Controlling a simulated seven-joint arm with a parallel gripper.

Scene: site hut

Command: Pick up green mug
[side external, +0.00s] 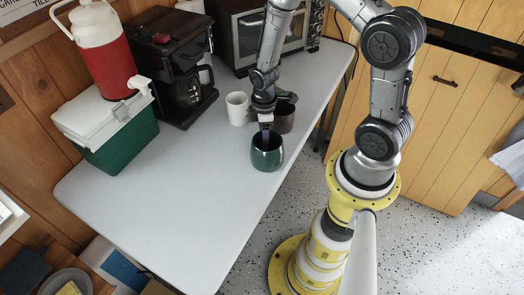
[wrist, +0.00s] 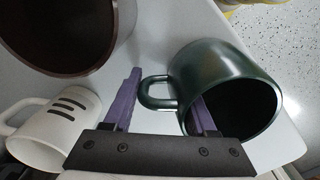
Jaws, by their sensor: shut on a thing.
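The dark green mug (side external: 267,157) is near the table's right edge in the side external view. It also shows in the wrist view (wrist: 222,70), with its handle to the left and its opening toward the lower right. My gripper (side external: 265,133) is over it from above, shut on its wall on the handle side. In the wrist view one purple finger of my gripper (wrist: 166,88) is inside the mug and the other is outside, beside the handle. I cannot tell whether the mug's base touches the table.
A white mug (side external: 237,108) with dark stripes and a dark brown mug (side external: 284,121) stand close behind. A coffee maker (side external: 184,70), a green cooler (side external: 122,145), a red jug (side external: 103,55) and an oven (side external: 230,20) stand farther back. The table's front left (side external: 165,215) is clear.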

